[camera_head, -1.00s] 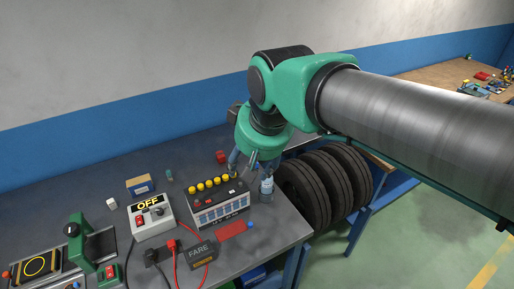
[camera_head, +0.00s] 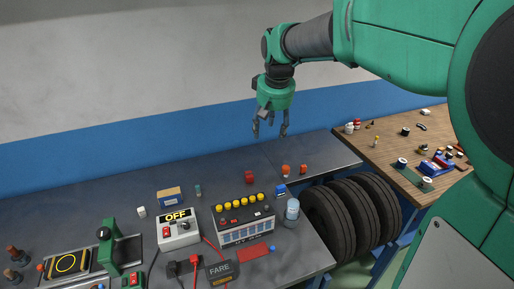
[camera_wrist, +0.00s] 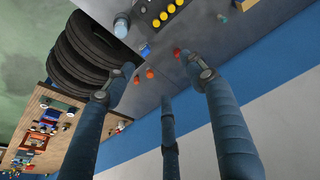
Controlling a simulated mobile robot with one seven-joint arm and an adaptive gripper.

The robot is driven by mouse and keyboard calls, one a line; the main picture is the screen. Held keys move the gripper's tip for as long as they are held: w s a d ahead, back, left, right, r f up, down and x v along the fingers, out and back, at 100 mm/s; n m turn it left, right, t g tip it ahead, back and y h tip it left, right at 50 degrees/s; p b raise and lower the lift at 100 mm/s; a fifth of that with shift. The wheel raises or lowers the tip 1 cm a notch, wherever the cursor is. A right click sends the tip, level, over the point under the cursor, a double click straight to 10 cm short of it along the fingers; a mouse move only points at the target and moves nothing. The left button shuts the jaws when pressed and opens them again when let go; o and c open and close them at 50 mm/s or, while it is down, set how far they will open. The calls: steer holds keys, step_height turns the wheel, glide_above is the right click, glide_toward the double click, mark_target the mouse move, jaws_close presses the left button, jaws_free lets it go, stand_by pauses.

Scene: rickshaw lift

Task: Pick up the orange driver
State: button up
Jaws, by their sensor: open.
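Two small orange pieces, a left one (camera_head: 286,169) and a right one (camera_head: 304,169), stand on the far right of the grey bench; I cannot tell which, if either, is the orange driver. They also show in the wrist view as a nearer-centre orange piece (camera_wrist: 149,74) and another beside it (camera_wrist: 137,81). My gripper (camera_head: 270,132) hangs open and empty in the air, fingers pointing down, above the back of the bench. In the wrist view its fingers (camera_wrist: 163,80) are spread apart, touching nothing.
A battery box with yellow caps (camera_head: 243,221), a bottle (camera_head: 292,211), a red block (camera_head: 249,177) and a switch box (camera_head: 178,231) stand on the grey bench (camera_head: 225,179). Dark tyres (camera_head: 332,221) stand beside it. A cluttered wooden table (camera_head: 390,135) is at right.

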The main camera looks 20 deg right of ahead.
steer(key=w+d+f+p, duration=0.1)
steer(key=w+d+f, duration=0.15)
steer(key=w, duration=0.35)
steer(key=w+d+f+p, duration=0.1)
steer(key=w+d+f, duration=0.15)
steer(key=w, duration=0.35)
steer(key=g+p, duration=0.3)
steer(key=p, duration=0.1)
glide_above(286, 167)
step_height(286, 167, down, 30)
steer(key=shift+w+d, duration=0.1)
steer(key=shift+d, duration=0.05)
steer(key=shift+f, duration=0.15)
steer(key=shift+f, duration=4.25)
steer(key=shift+f, duration=0.1)
steer(key=shift+f, duration=2.45)
